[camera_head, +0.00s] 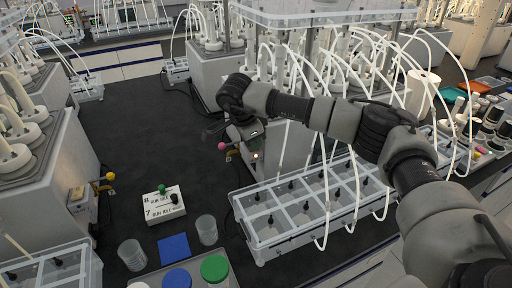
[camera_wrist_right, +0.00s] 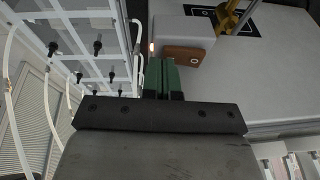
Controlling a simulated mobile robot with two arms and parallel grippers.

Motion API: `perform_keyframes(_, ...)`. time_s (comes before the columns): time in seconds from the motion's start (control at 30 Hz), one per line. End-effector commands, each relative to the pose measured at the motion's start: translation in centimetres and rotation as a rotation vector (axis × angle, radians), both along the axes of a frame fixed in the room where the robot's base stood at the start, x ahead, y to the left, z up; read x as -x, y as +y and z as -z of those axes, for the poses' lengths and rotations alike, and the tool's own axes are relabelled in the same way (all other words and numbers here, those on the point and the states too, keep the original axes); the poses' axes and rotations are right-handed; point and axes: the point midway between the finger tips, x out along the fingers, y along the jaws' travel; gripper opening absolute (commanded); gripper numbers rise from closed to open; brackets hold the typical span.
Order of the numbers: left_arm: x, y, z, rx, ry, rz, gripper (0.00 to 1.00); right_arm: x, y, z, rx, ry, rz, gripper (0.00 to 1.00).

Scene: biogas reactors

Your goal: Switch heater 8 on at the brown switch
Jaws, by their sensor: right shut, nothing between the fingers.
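The brown switch (camera_wrist_right: 183,56) sits on the side of a pale box in the right wrist view. A small light (camera_wrist_right: 151,47) glows on the box, left of the switch. My right gripper (camera_wrist_right: 163,78) is shut and empty, its green fingers close beside the switch's lower left. I cannot tell whether they touch it. In the head view, my right gripper (camera_head: 248,134) reaches down at the near end of a grey reactor block and hides the switch there. My left gripper is not in view.
A clear compartment tray (camera_head: 262,247) with white tubes stands right of the gripper. A pink ball (camera_head: 222,146) on a valve is just left. A white RUN/IDLE panel (camera_head: 163,205), marked 8 and 7, lies on the dark bench, near beakers (camera_head: 207,230) and a blue pad (camera_head: 174,247).

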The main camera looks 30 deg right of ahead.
Motion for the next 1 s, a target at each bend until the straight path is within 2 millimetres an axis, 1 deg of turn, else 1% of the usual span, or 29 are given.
perform_keyframes(0.03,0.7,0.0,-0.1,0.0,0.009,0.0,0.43,0.0,0.0,-0.2,-0.001,-0.002,0.0,0.0)
perform_keyframes(0.1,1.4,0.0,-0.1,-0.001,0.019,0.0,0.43,0.0,0.0,-0.3,-0.001,-0.003,0.001,0.0)
perform_keyframes(0.17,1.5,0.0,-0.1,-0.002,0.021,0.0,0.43,-0.1,0.0,-0.3,-0.001,-0.003,0.001,0.0)
perform_keyframes(0.23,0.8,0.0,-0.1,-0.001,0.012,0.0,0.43,-0.3,0.0,-0.3,-0.001,-0.003,0.002,0.0)
perform_keyframes(0.37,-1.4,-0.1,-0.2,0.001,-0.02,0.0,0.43,-0.8,0.0,-0.4,0.0,-0.003,0.002,0.0)
perform_keyframes(0.47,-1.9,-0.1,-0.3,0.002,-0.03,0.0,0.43,-1.3,-0.1,-0.6,0.0,-0.002,0.001,0.0)
perform_keyframes(0.6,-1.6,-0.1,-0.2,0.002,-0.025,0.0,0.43,-1.6,-0.1,-0.7,-0.001,-0.003,0.001,0.0)
perform_keyframes(0.87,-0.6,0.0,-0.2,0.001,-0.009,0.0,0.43,-1.6,-0.1,-0.9,-0.001,-0.003,0.001,0.0)
perform_keyframes(0.97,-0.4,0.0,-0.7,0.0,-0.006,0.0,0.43,-1.5,0.0,-1.6,-0.001,-0.004,0.001,0.0)
perform_keyframes(1.0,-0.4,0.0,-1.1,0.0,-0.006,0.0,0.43,-1.5,0.1,-2.2,-0.001,-0.004,0.001,0.0)
